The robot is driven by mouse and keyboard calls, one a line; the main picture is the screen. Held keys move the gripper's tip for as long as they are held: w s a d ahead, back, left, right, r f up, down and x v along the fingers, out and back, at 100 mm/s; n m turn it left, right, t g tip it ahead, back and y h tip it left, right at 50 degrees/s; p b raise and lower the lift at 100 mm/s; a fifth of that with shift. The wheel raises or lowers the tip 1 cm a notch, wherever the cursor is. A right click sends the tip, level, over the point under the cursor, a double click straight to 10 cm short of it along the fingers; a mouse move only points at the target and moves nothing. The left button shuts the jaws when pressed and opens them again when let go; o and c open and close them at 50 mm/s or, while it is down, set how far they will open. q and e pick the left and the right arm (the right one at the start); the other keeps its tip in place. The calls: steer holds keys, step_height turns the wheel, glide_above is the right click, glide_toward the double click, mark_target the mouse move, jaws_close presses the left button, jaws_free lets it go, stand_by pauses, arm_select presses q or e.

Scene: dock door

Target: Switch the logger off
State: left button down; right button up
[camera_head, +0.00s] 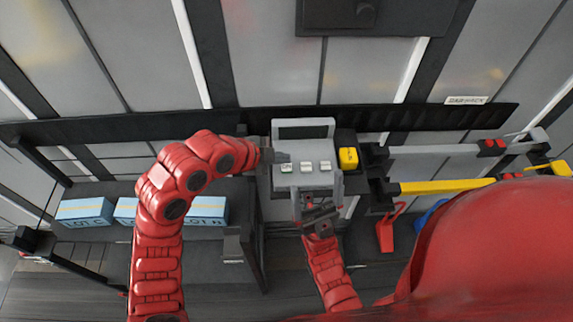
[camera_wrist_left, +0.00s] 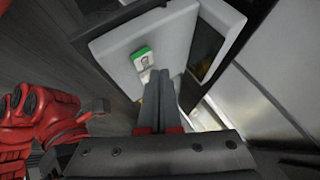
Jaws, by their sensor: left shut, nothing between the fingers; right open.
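My right gripper (camera_head: 318,182) is open and empty just below the logger's front.
A yellow block (camera_head: 348,158) on a dark mount stands right of the logger. Grey and yellow bars (camera_head: 440,186) extend to the right. Blue-and-white boxes (camera_head: 85,211) sit on a shelf at left. A red object (camera_head: 388,232) stands right of my right gripper.

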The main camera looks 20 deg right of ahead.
mark_target(282, 168)
arm_select(q)
steer(key=shift+r+p, duration=0.55)
steer(key=shift+r, duration=1.95)
